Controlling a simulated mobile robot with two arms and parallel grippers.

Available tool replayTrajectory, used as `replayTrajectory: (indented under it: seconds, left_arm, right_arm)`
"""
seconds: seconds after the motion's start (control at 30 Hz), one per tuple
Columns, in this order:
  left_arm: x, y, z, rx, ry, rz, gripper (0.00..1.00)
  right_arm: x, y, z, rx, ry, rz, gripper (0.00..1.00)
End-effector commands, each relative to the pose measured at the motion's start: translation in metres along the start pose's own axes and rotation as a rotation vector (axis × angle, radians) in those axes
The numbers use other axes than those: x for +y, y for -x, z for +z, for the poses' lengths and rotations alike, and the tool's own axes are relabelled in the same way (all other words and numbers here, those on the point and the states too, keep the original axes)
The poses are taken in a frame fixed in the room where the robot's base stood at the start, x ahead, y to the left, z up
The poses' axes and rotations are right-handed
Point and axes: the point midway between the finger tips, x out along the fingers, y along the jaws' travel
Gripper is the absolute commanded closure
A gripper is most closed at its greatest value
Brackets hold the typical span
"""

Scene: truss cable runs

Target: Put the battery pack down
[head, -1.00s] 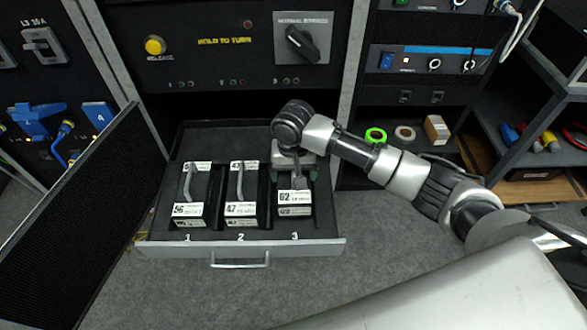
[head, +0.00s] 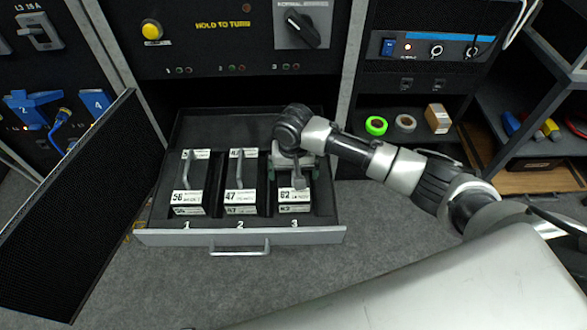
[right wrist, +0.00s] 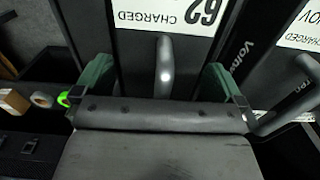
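The battery pack marked 62 (head: 295,196) sits in compartment 3 of the open drawer (head: 318,236), about level with the two packs beside it. Its white label reads "CHARGED" in the right wrist view (right wrist: 175,14). My right gripper (head: 298,178) is directly over this pack. In the right wrist view, its green fingers (right wrist: 160,82) stand wide apart. The pack's grey handle (right wrist: 165,68) lies between them with a gap on both sides. The arm hides the back of the pack in the head view. My left gripper is not in view.
Packs 56 (head: 188,197) and 47 (head: 240,197) stand in compartments 1 and 2 with upright handles. A black mesh door (head: 65,220) stands open at left. Tape rolls (head: 376,125) and a small box (head: 437,118) lie on a shelf at right.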

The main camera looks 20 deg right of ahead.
Motion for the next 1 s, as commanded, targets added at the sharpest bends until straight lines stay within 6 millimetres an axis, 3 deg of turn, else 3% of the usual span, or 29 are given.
replayTrajectory:
  seconds: [0.27, 0.37, 0.8, 1.0]
  left_arm:
    - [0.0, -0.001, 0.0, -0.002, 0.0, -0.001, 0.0]
    - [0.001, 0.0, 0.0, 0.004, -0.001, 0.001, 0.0]
    - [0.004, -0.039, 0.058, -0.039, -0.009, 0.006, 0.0]
    - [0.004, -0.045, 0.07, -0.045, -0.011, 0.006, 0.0]
  right_arm:
    - [0.0, 0.002, 0.0, 0.001, 0.0, 0.0, 0.0]
    - [0.0, 0.014, -0.001, 0.001, 0.0, -0.001, 0.0]
    - [-0.001, 0.102, -0.001, 0.002, 0.0, -0.002, 0.0]
    - [0.0, 0.12, 0.0, -0.001, 0.0, 0.0, 0.0]
